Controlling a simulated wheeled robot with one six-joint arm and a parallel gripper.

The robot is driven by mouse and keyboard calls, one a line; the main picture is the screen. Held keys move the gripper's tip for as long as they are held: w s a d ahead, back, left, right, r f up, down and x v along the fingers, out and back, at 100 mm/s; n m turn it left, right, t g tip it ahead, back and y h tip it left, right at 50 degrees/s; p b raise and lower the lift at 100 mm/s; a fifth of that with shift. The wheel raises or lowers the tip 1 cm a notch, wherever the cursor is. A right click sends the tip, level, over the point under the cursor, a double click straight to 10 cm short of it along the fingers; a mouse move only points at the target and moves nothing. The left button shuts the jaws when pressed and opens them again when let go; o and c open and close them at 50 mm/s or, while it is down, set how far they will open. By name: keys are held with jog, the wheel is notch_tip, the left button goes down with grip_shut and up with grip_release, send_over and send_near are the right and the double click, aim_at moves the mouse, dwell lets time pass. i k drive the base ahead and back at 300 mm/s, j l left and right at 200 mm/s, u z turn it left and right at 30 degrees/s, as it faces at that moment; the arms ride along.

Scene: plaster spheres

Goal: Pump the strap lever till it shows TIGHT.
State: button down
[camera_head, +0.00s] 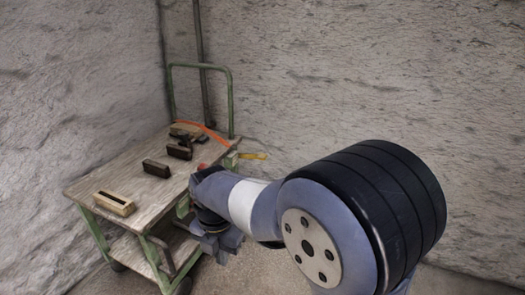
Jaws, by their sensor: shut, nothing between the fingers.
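An orange strap (208,132) runs over the far end of the cart top and down towards its right edge. A yellow bar (252,156), perhaps the strap lever, sticks out to the right from a pale green block (231,159) at that edge. No TIGHT mark can be read at this size. A small red thing (202,167) shows just behind my arm; I cannot tell what it is. My gripper (218,252) is shut and empty, hanging low beside the cart's right side, nearer to me than the yellow bar and apart from it.
The cart (122,168) has a wooden top and a green frame with a tall handle (230,100). A slotted wooden box (114,203), a dark brown block (157,168) and other blocks (180,152) lie on it. Rough pale walls stand behind; my arm covers the lower right.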

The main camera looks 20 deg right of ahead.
aim_at(261, 156)
jog(key=i+l, duration=0.25)
jog(key=i, duration=0.2)
jog(key=i+l, duration=0.25)
jog(key=i, duration=0.15)
jog(key=i+l, duration=0.3)
jog(key=i, duration=0.15)
jog(key=i+l, duration=0.25)
jog(key=i, duration=0.15)
jog(key=i+l, duration=0.25)
jog(key=i, duration=0.2)
jog(key=l+z, duration=0.05)
